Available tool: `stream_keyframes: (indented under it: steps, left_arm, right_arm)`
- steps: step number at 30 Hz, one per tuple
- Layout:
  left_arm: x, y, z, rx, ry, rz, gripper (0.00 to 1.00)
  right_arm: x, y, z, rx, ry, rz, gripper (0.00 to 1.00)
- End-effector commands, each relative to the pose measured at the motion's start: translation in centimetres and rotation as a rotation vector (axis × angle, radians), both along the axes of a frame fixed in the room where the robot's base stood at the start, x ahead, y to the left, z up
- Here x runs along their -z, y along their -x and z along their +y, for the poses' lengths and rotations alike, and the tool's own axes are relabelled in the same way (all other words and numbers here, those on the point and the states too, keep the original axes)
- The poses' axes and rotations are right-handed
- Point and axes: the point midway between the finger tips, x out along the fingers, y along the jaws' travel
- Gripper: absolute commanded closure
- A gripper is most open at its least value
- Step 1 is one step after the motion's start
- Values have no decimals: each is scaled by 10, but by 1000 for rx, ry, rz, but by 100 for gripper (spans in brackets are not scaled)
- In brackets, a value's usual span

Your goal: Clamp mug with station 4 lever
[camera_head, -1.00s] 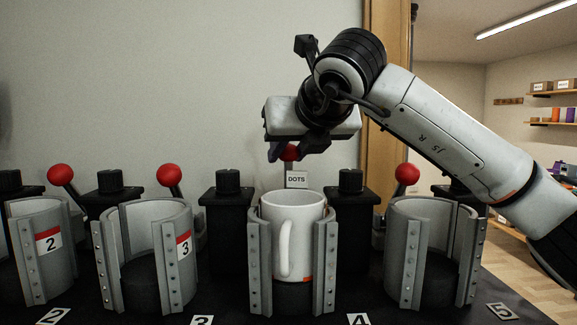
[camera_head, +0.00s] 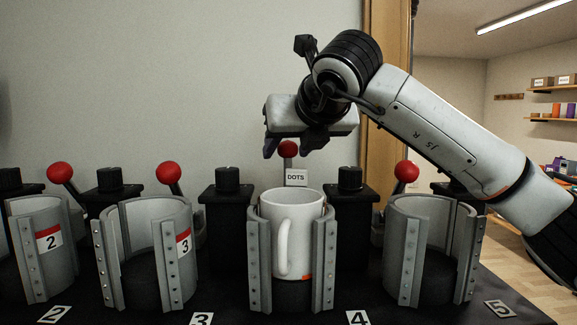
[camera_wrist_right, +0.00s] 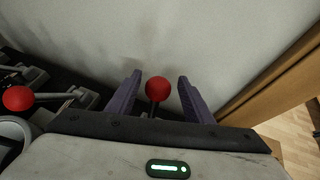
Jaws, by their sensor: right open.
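A white mug (camera_head: 301,235) stands upright between the two grey curved jaws (camera_head: 259,262) of the clamp near the number 4 plate (camera_head: 357,318). Its handle faces me. A lever with a red ball knob (camera_head: 288,149) rises behind this mug, next to the DOTS sign. My right gripper (camera_head: 293,146) is open around the level of this knob. In the right wrist view the knob (camera_wrist_right: 158,89) shows between the two purple fingers, with a gap on both sides. The lever's lower part is hidden. My left gripper is not in view.
Empty clamps stand at station 3 (camera_head: 150,215), station 2 (camera_head: 38,215) and station 5 (camera_head: 415,215), with red-knobbed levers (camera_head: 169,173) behind some of them. Black posts (camera_head: 228,215) rise between clamps. A pale wall (camera_wrist_right: 215,45) is close behind, and a wooden frame (camera_head: 387,95) stands right.

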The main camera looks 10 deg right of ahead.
Motion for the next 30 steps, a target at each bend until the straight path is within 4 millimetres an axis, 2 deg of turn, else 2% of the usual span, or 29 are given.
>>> stream_keyframes:
  steps: [18,30]
  left_arm:
    - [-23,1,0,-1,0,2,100]
    - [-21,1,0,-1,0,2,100]
  right_arm:
    - [-56,16,-1,-1,-1,-1,53]
    - [-59,19,-1,-1,-1,-1,53]
